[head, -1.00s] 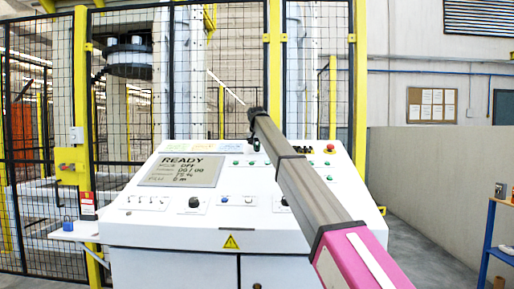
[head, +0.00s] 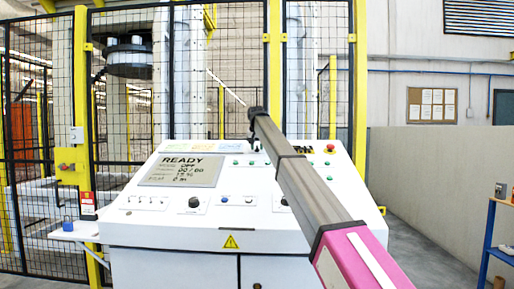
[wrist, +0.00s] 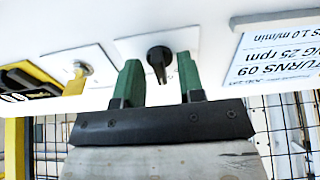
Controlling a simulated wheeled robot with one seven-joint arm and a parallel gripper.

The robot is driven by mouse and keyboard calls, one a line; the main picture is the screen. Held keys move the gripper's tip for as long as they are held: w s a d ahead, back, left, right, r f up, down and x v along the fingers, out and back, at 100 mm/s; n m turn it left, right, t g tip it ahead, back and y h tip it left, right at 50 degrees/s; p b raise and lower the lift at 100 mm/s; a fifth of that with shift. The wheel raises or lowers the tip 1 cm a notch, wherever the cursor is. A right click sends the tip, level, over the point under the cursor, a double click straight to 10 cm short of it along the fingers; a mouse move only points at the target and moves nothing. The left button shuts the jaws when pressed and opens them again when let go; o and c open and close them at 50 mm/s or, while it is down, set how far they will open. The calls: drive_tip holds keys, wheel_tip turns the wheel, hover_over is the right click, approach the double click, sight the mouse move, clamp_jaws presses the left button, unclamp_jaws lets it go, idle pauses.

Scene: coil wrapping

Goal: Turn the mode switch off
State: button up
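In the wrist view a black rotary knob (wrist: 158,57) sits on a white square plate on the panel. My gripper (wrist: 158,67) has its two green fingers apart, one on each side of the knob, with visible gaps. The knob's lever points down and slightly right in that view. I cannot read any label on it, so I cannot confirm that it is the mode switch. In the head view my gripper (head: 257,143) is at the upper part of the white console (head: 190,234), hiding what is behind it.
In the wrist view a yellow-tabbed switch (wrist: 75,80) stands left of the knob, and a printed card (wrist: 282,55) lies to the right. In the head view a red button (head: 330,148) is right of my gripper. A mesh fence stands behind the console.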

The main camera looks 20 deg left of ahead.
drive_tip(key=v, duration=1)
drive_tip(key=shift+s+r, duration=0.2)
drive_tip(key=shift+r, duration=0.05)
